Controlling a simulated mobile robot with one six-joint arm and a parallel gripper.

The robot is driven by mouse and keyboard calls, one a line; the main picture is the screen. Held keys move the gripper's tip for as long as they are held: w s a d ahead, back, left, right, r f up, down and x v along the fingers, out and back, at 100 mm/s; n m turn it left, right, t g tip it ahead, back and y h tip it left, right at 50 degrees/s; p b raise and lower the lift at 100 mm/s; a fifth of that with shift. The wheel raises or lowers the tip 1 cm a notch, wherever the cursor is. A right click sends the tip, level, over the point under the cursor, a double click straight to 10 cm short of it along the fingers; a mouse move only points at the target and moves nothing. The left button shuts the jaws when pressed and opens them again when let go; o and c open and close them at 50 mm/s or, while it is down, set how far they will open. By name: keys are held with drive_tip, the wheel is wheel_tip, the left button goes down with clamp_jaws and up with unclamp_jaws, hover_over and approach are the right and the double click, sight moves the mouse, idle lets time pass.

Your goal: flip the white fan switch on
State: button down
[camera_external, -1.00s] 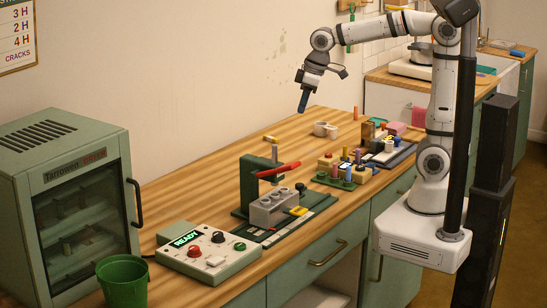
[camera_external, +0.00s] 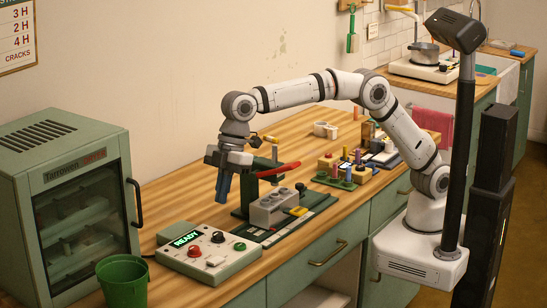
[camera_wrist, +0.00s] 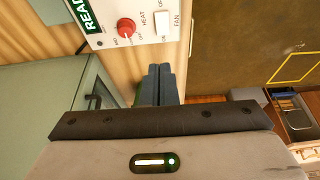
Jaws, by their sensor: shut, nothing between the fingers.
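The control box (camera_external: 238,260) sits on the wooden counter, with a lit READY display, a red knob (camera_external: 194,251) and other knobs. The white fan switch (camera_external: 215,261) is at its front right. My gripper (camera_external: 222,198) is shut and empty, pointing down above and behind the box. Its fingertips (camera_wrist: 159,72) show below the switch in the wrist view, apart from it.
A green press with a red lever (camera_external: 278,171) stands just right of my gripper. A green oven cabinet (camera_external: 60,190) is at the left, and a green bucket (camera_external: 124,285) stands in front of it. Several coloured pegs stand farther right on the counter (camera_external: 185,200).

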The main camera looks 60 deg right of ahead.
drive_tip(key=shift+s+a+f, duration=0.1)
drive_tip(key=shift+s+a, duration=0.15)
approach(212, 260)
drive_tip(key=x, duration=0.5)
drive_tip(key=shift+s+a+f, duration=0.1)
drive_tip(key=shift+a, duration=0.15)
drive_tip(key=shift+a+f, duration=0.1)
drive_tip(key=shift+f, duration=0.6)
